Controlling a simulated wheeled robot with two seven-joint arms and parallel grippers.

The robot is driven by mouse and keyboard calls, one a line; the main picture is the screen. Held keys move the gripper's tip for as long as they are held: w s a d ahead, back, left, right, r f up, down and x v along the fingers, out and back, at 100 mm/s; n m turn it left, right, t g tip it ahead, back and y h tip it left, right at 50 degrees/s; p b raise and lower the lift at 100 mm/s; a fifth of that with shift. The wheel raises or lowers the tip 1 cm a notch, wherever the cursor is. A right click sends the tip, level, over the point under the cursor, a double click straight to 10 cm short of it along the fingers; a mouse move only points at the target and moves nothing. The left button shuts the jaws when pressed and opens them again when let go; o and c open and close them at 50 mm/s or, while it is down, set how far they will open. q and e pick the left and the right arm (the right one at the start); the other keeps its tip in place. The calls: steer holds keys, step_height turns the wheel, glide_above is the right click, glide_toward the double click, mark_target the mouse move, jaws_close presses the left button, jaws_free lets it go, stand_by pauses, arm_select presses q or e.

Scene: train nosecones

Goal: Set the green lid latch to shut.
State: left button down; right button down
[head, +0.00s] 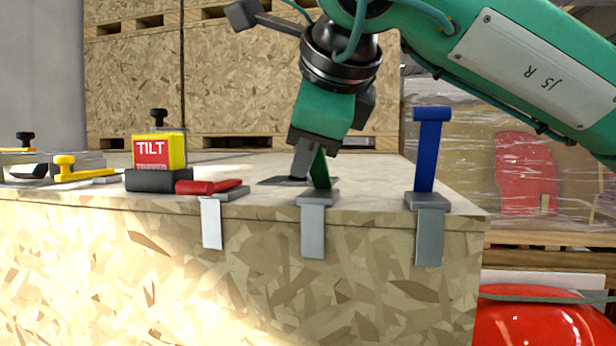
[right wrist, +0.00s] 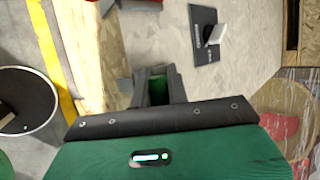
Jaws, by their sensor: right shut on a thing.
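The green lid latch (head: 320,171) is at the front edge of the wooden crate, on a grey bracket (head: 313,225). Its green handle stands up from the bracket, leaning slightly left at the top. My right gripper (head: 308,162) reaches down from above and is shut on the handle, hiding its upper part. In the right wrist view a bit of green latch (right wrist: 157,86) shows between the fingers (right wrist: 157,92). My left gripper is in neither view.
The blue latch (head: 428,150) stands upright to the right. The red latch (head: 210,187) lies flat to the left. A TILT indicator box (head: 158,155) and a yellow latch (head: 75,172) are farther left. A dark plate with a grey tab (right wrist: 207,38) lies on the lid behind the gripper.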

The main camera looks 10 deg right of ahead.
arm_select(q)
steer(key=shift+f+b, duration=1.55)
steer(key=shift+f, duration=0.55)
arm_select(e)
steer(key=shift+s+a+f+t, duration=0.15)
steer(key=shift+s+f+t, duration=0.35)
steer(key=shift+t, duration=0.4)
steer(key=shift+w+f, duration=0.1)
steer(key=c, duration=1.4)
jaws_free()
steer(key=shift+o, duration=0.2)
